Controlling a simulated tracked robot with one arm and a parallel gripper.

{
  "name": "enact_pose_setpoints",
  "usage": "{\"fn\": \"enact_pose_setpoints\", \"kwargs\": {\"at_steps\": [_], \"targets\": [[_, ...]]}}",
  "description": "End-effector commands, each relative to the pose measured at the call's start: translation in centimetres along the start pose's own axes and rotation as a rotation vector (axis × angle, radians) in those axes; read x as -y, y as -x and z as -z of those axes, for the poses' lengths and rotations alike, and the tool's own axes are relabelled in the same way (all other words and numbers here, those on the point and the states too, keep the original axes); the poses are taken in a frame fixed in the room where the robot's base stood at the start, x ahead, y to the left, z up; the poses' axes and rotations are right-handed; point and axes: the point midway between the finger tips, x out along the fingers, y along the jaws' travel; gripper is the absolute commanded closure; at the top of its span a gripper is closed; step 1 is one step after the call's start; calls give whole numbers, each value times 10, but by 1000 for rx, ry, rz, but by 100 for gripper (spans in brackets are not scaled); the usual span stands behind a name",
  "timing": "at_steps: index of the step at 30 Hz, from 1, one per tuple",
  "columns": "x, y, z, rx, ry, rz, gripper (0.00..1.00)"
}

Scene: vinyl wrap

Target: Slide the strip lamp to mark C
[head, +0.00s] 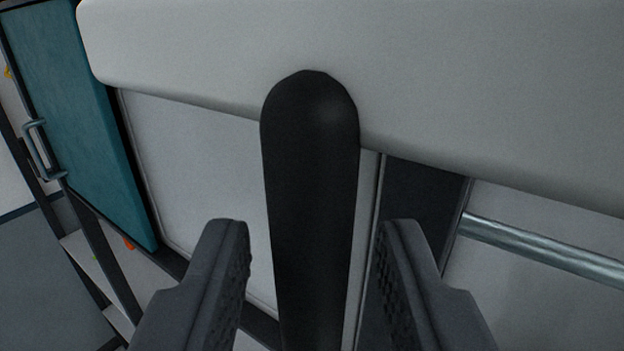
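A long white rounded body (450,80), which looks like the strip lamp, fills the top of the head view and runs off the top and right edges. A black rounded handle (312,180) hangs down from it in the middle of the view. My gripper (312,235) is open, with one finger on each side of the black handle. A gap shows between the handle and each finger, so neither appears to touch it. Mark C is not visible in this view.
A teal panel (75,115) with a metal handle (43,150) stands at the left. A pale panel (195,160) lies behind the black handle. A metal rod (545,248) runs across the right, beside a dark upright strip (415,205).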

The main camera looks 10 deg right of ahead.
Motion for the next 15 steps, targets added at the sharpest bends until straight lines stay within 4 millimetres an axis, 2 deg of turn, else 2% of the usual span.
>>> {"fn": "enact_pose_setpoints", "kwargs": {"at_steps": [3,12,15], "targets": [[0,-9,0,1,0,0,66],[0,-11,0,0,0,-1,66],[0,-11,-1,1,0,-1,94]]}}
